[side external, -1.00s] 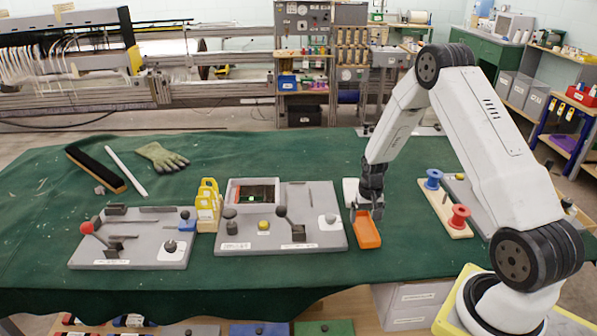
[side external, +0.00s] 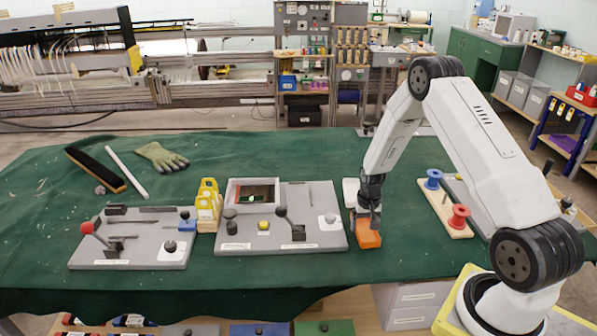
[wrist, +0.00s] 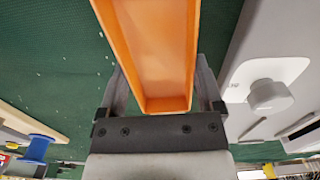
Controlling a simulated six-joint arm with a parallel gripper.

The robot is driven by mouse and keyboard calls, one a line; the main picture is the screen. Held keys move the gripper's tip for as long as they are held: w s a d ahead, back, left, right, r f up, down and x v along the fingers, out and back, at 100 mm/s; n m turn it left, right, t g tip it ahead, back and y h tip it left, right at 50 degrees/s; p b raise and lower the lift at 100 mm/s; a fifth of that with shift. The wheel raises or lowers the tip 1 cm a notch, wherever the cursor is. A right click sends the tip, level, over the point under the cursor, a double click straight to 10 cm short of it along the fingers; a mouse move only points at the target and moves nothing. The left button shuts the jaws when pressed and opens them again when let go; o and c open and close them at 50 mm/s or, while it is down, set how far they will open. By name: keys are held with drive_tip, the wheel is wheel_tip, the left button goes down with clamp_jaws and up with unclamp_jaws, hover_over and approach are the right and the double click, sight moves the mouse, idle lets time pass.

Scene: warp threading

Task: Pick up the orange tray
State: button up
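The orange tray (side external: 368,240) is a narrow, open-topped box on the green-covered table, right of the grey control panel. In the wrist view the tray (wrist: 165,45) appears empty and runs up out of the top of the picture. My gripper (side external: 371,221) is down at the tray's far part, pointing downward. In the wrist view my gripper (wrist: 163,80) has one finger on each side of the tray's near end. The fingers are apart, with small gaps appearing between them and the tray walls. The gripper hides part of the tray in the side view.
The grey panel (side external: 320,240) with levers and knobs lies close to the left of the tray. A white block (side external: 350,188) is just behind it. A wooden board (side external: 440,203) with blue and red spools lies to the right. Green cloth is clear in front.

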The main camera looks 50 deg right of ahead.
drive_tip(key=c, duration=0.7)
drive_tip(key=shift+r, duration=0.2)
drive_tip(key=shift+r, duration=0.9)
drive_tip(key=s+a+r, duration=0.2)
drive_tip(key=s+r, duration=0.1)
drive_tip(key=s, duration=0.1)
drive_tip(key=s+a+r, duration=0.2)
drive_tip(key=s+r, duration=0.2)
drive_tip(key=s+a+r, duration=0.2)
drive_tip(key=s+r, duration=0.1)
drive_tip(key=s, duration=0.1)
drive_tip(key=shift+s+r, duration=0.3)
drive_tip(key=shift+r, duration=0.1)
